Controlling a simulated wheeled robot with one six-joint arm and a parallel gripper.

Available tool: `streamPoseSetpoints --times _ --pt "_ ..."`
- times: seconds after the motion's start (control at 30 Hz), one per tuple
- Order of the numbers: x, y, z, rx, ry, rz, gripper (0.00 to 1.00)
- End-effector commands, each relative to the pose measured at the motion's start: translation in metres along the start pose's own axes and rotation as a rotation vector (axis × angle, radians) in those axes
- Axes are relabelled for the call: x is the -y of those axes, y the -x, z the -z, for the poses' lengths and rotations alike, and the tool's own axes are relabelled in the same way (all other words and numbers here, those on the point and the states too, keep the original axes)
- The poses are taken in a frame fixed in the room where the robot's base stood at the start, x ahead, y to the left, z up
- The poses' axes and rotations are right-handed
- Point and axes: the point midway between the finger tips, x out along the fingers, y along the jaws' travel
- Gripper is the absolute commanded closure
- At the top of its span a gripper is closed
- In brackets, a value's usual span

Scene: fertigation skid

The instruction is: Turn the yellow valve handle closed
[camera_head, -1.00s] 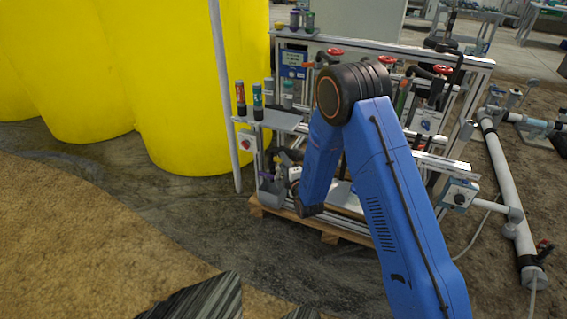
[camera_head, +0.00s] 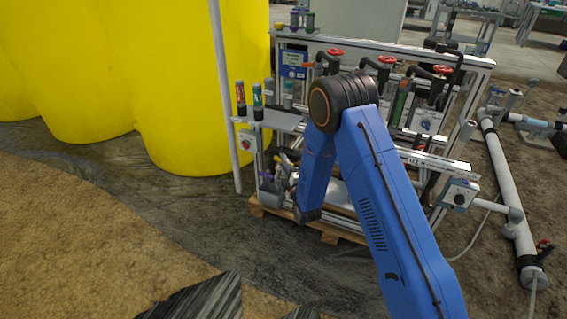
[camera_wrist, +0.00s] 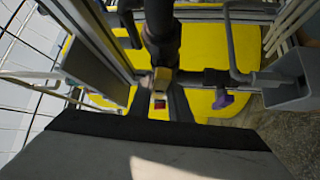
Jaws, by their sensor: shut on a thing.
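In the wrist view, my gripper (camera_wrist: 160,106) reaches from the bottom edge to a dark upright pipe with a side branch. Its dark fingers are close around a small part at the pipe joint. A dull yellow-tan piece (camera_wrist: 162,76), seemingly part of the yellow valve handle, shows just beyond the fingers; the rest is hidden. A small red and white patch shows between the fingers. A purple handle (camera_wrist: 222,100) sits to the right, apart from the fingers. In the head view, my arm reaches low at the skid's left end, and the fingertips are too small to make out.
The skid frame (camera_head: 400,45) carries red-handled valves (camera_head: 443,70) and a shelf with bottles (camera_head: 257,95). A pale post (camera_head: 222,100) and large yellow tanks (camera_head: 180,80) stand to the left. A white pipe (camera_head: 505,190) runs at the right. Floor at front left is open.

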Motion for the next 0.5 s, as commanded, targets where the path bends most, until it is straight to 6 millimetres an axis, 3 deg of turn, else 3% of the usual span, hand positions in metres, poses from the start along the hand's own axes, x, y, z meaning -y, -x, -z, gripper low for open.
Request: streamPoseSetpoints --times 0.4,0.43,0.5 --pt "0.0008 0.0005 0.0001 -0.002 -0.034 -0.032 1.00" --pt "0.0009 0.0005 0.0001 -0.002 -0.034 -0.032 0.80" --pt "0.0008 0.0005 0.0000 -0.001 -0.034 -0.032 0.67"
